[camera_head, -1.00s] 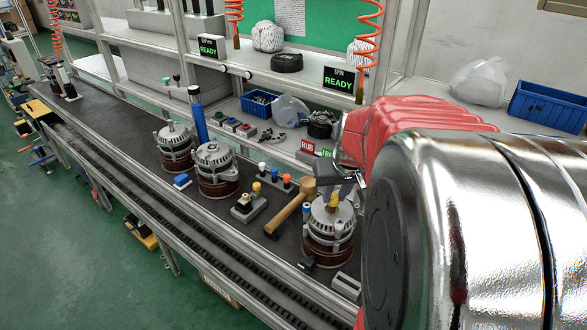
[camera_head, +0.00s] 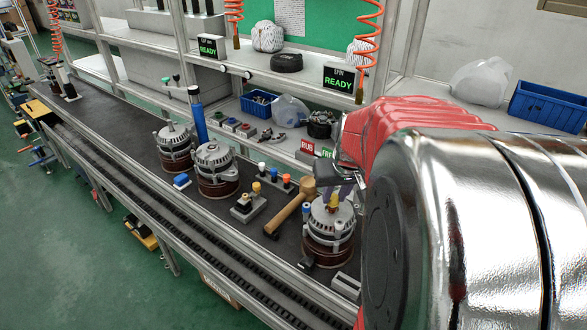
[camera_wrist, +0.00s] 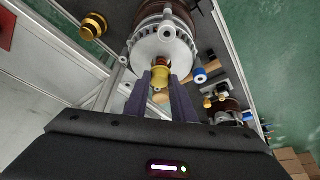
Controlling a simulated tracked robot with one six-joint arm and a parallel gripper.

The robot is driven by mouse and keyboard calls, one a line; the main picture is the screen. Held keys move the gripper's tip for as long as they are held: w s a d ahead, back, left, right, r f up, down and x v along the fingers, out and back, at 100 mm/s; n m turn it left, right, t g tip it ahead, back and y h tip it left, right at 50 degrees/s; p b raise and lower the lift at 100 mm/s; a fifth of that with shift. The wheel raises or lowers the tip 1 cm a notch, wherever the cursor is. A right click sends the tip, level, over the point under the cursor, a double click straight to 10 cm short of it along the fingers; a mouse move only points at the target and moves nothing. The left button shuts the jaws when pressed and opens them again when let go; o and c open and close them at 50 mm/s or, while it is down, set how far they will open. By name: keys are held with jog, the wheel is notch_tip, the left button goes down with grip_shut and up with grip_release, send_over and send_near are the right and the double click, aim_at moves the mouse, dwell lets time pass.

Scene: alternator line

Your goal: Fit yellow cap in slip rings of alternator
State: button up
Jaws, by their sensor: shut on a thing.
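The alternator (camera_head: 330,232) nearest me stands upright on the dark bench, and it also shows in the wrist view (camera_wrist: 162,40). The yellow cap (camera_head: 333,201) is at the top centre of this alternator, over its slip rings. In the wrist view the yellow cap (camera_wrist: 160,75) sits between my two dark fingertips, in line with a copper-coloured shaft part (camera_wrist: 161,61). My gripper (camera_wrist: 161,82) is shut on the yellow cap. I cannot tell how far the cap is down on the slip rings.
A wooden mallet (camera_head: 290,208) lies just left of the alternator. A small block with a yellow-topped part (camera_head: 248,203) and a row of coloured pegs (camera_head: 272,177) are further left. Two more alternators (camera_head: 215,171) (camera_head: 174,149) stand beyond. The bench's front edge has a roller rail (camera_head: 190,227).

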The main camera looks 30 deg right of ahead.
jog(key=shift+f, duration=1.25)
jog(key=o, duration=1.1)
jog(key=v, duration=1.3)
jog(key=shift+s+a+r, duration=0.1)
jog(key=shift+s+r, duration=0.05)
jog(key=shift+r, duration=0.15)
